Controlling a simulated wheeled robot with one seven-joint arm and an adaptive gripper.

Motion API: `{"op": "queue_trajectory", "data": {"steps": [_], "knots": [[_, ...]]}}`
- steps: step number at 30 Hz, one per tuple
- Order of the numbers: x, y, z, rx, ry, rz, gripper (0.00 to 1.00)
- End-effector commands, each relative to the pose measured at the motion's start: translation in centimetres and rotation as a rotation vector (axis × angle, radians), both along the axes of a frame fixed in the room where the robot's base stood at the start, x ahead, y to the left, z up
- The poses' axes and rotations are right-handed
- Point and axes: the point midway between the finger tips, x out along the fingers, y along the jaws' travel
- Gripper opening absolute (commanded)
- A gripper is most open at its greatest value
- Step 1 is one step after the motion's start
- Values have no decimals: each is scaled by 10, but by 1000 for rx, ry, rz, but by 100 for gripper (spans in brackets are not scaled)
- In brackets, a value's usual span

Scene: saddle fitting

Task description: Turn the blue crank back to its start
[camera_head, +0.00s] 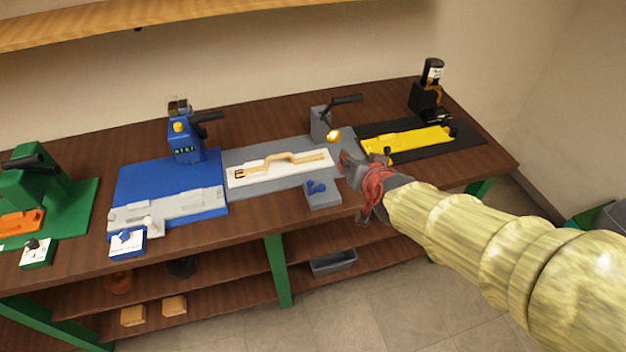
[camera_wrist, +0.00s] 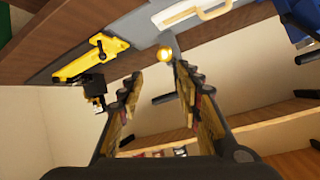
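The blue station (camera_head: 186,150) stands at the back left of the bench, with a black crank handle (camera_head: 208,117) at its top right. A part of blue colour also shows in the wrist view (camera_wrist: 302,30), at the upper right. My gripper (camera_head: 348,165) is right of the blue station, by the grey station's right end. In the wrist view my gripper (camera_wrist: 157,75) has its two fingers apart with nothing between them. A glowing yellow ball (camera_wrist: 165,54) appears beyond the fingertips. I cannot tell the crank's start position.
A grey station post (camera_head: 320,123) with a black handle (camera_head: 346,99) stands behind my gripper. A white plate with a tan strap (camera_head: 280,164) lies left of it, and a yellow fixture (camera_head: 408,143) right. A green station (camera_head: 35,195) is far left.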

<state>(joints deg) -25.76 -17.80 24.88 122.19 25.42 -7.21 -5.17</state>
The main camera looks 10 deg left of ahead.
Motion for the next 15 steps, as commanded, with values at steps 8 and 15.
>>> {"op": "queue_trajectory", "data": {"steps": [8, 15], "knots": [[36, 104, -85, 0, -229, -108, 35], [2, 131, -145, -104, -459, -210, 35]]}}
